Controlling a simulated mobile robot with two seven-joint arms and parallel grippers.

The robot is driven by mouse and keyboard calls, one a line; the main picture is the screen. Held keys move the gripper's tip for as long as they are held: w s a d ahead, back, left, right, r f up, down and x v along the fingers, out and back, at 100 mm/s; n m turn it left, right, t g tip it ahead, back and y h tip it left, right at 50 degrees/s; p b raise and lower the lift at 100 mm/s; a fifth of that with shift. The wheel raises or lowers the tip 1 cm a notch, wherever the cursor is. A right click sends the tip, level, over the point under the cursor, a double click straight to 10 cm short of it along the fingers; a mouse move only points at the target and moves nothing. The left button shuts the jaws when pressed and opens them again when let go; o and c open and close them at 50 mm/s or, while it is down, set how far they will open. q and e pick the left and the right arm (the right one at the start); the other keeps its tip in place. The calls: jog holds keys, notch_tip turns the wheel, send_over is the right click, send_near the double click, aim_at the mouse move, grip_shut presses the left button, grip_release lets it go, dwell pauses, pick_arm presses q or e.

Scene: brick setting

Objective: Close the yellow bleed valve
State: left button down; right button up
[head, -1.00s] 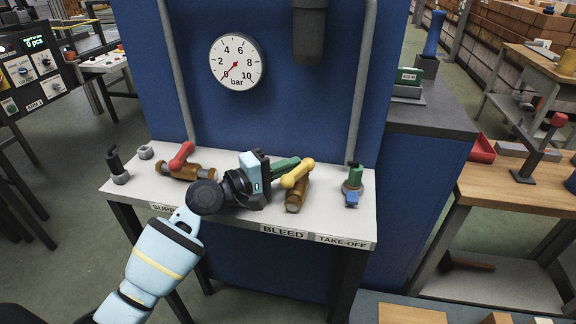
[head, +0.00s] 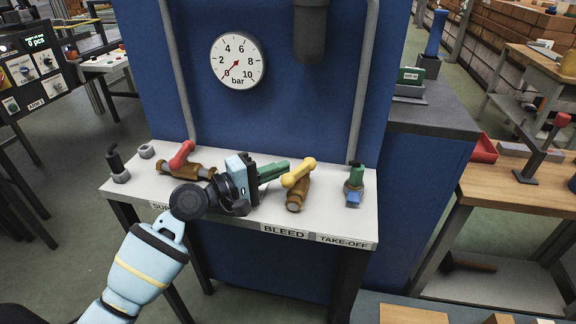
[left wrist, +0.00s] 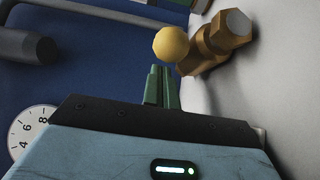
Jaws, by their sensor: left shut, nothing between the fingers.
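The yellow bleed valve has a yellow lever (head: 298,173) on a brass body (head: 296,196), on the white bench above the BLEED label. The lever slants from front left to back right, roughly at an angle across the body. My left gripper (head: 288,164) is shut and empty, its green fingers pointing right, with the tips just left of the lever. In the left wrist view the shut fingers (left wrist: 160,70) point toward the lever's round yellow end (left wrist: 171,44), with a small gap visible, and the brass body (left wrist: 215,43) lies beyond. My right gripper is out of view.
A red-handled valve (head: 182,155) lies behind my left wrist. A green and blue take-off fitting (head: 354,185) stands at the bench's right end. A gauge (head: 237,61) on the blue panel has its needle near 0. Bare bench (head: 328,210) separates the bleed valve from the take-off.

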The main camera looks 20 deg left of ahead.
pick_arm(q)
jog(key=v, duration=0.3)
jog(key=shift+s+a, duration=0.55)
jog(key=shift+s, duration=0.1)
